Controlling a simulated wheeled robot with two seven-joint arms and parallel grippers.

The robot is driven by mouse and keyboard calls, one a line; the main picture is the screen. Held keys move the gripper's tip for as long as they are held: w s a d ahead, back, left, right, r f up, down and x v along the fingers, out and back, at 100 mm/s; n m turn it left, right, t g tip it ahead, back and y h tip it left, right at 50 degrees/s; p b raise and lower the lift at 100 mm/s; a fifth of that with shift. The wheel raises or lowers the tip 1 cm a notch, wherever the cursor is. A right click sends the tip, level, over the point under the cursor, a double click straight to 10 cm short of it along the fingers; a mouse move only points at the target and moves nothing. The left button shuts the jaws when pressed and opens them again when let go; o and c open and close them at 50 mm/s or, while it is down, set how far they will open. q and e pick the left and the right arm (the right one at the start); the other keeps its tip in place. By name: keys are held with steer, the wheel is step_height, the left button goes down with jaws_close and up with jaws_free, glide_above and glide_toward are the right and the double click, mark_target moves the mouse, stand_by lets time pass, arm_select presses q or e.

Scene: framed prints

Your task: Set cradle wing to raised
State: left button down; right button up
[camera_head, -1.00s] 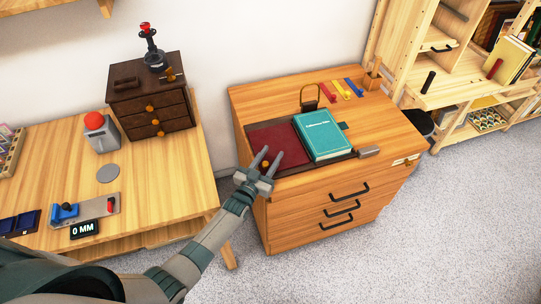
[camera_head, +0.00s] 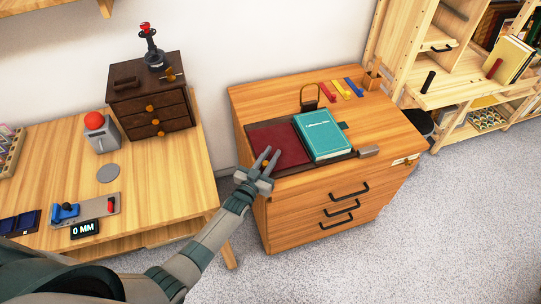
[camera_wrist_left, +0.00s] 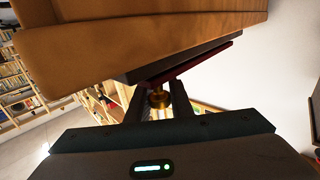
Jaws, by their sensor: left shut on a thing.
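The book cradle on the wooden cabinet has a dark red wing (camera_head: 279,144) on its left side. The wing looks about flat in the head view. A teal book (camera_head: 322,135) lies on the cradle, right of the wing. My left gripper (camera_head: 271,153) is at the wing's front edge. It is shut on a small brass knob (camera_wrist_left: 159,98), which shows between the fingers in the wrist view. The red wing's edge (camera_wrist_left: 190,65) shows just above the knob there. My right gripper is not in view.
The cabinet (camera_head: 300,212) has black drawer handles on its front. A table (camera_head: 150,195) stands at left.

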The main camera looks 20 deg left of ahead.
mark_target(273, 150)
arm_select(q)
steer(key=shift+w+d+r+p, duration=0.2)
steer(key=shift+r+p, duration=0.1)
steer(key=shift+r, duration=0.45)
steer(key=shift+w+d+r+p, duration=0.15)
steer(key=shift+r+p, duration=0.1)
steer(key=shift+r, duration=0.45)
steer(key=w+d+r+p, duration=0.1)
steer(key=w+d+r, duration=0.1)
steer(key=d+r, duration=0.2)
steer(key=shift+d+r, duration=0.2)
steer(key=shift+r, duration=0.35)
steer(key=shift+s+d+f, duration=0.1)
steer(key=shift+s+f, duration=0.05)
steer(key=shift+f, duration=0.1)
steer(key=c, duration=1.6)
jaws_free()
steer(key=shift+d, duration=0.1)
steer(key=shift+w+d, duration=0.1)
steer(key=shift+w, duration=0.15)
steer(key=shift+r, duration=0.15)
